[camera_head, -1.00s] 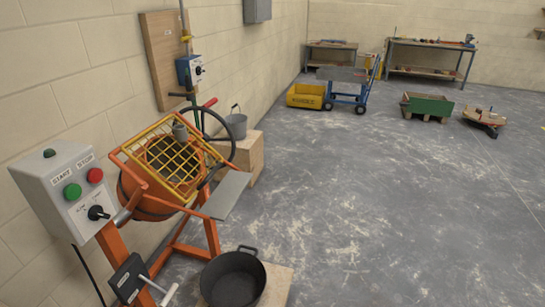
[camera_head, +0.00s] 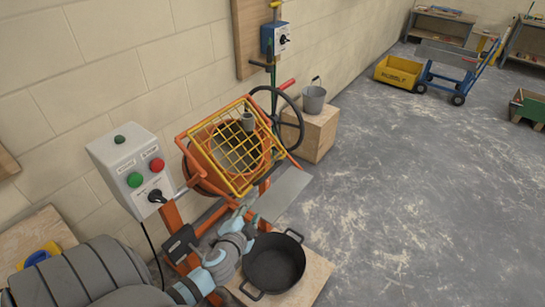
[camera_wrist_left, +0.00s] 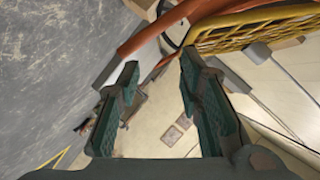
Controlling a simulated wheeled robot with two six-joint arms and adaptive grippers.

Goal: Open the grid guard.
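The grid guard (camera_head: 222,135) is a yellow wire grid in an orange-edged frame. It lies tilted over the mouth of the orange mixer drum (camera_head: 203,187), and a small grey cylinder (camera_head: 248,122) sits at its upper right. My left gripper (camera_head: 246,209) is below the guard, in front of the mixer stand and apart from the guard. In the left wrist view its two dark green fingers (camera_wrist_left: 160,68) are spread with nothing between them. There the guard (camera_wrist_left: 255,27) shows at the upper right, beyond the fingertips. My right gripper is in neither view.
A control box (camera_head: 130,170) with green and red buttons stands left of the mixer. A black handwheel (camera_head: 299,122) is on its right. A black tub (camera_head: 273,265) stands below, close to my left arm. A grey bucket (camera_head: 313,99) stands on a wooden block (camera_head: 318,136).

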